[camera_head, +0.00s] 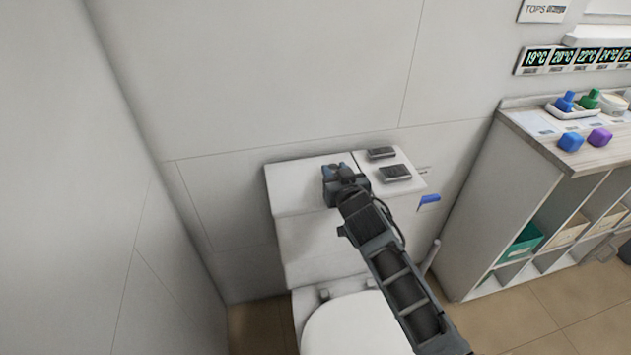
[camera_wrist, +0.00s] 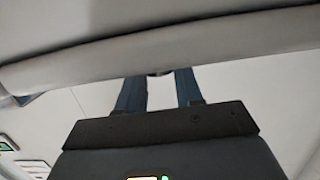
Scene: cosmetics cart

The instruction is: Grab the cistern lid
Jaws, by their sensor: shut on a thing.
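The white cistern lid (camera_head: 298,184) lies on top of the toilet cistern (camera_head: 315,248) against the wall. My gripper (camera_head: 341,172) is at the right part of this lid, reaching in from the front right. In the wrist view, the fingers of my gripper (camera_wrist: 159,78) stand apart and run up to a long pale edge (camera_wrist: 220,42), which looks like the lid. A small dark and light bit shows between the fingertips. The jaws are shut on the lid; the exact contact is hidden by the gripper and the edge.
A white panel beside the lid bears two dark boxes (camera_head: 395,173) (camera_head: 381,153). A blue item (camera_head: 429,199) is just right of the cistern. The toilet seat lid (camera_head: 345,325) is below. A shelf unit (camera_head: 530,140) with bottles stands at right. Walls close in behind and left.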

